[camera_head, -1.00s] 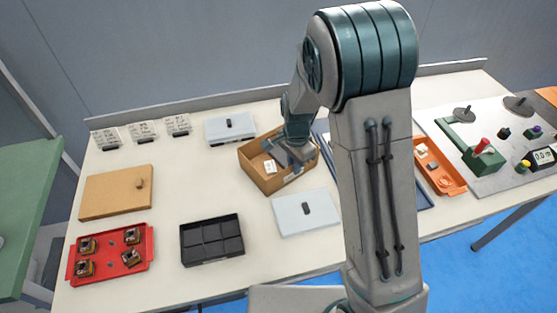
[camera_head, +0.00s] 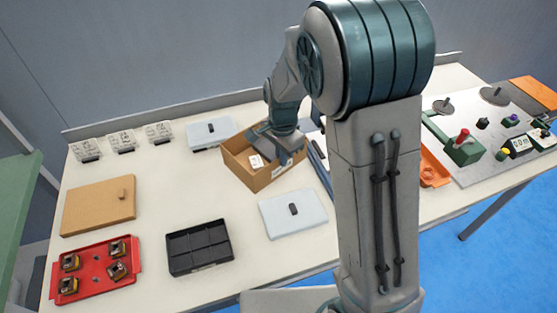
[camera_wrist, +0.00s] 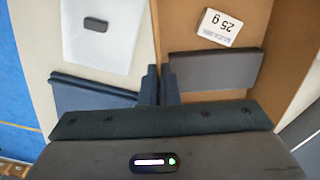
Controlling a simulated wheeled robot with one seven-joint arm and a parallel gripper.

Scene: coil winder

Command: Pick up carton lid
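A flat brown board with a small knob (camera_head: 98,205), which looks like the carton lid, lies on the left side of the table. The open brown carton (camera_head: 268,180) stands in the middle. It holds a white packet marked 25 g (camera_wrist: 217,28) and a dark grey slab (camera_wrist: 215,70). My gripper (camera_head: 285,160) is at the carton's front right, well away from the lid. In the wrist view its two fingers (camera_wrist: 159,85) are close together near the carton wall. The frames do not show whether they are fully shut; nothing is clearly held.
A black divided tray (camera_head: 199,248) and a red tray with several parts (camera_head: 92,285) are in front. Pale grey lidded items lie before (camera_head: 310,215) and behind (camera_head: 195,136) the carton. Label stands line the back left. A blue tray (camera_wrist: 90,95) lies right of the carton.

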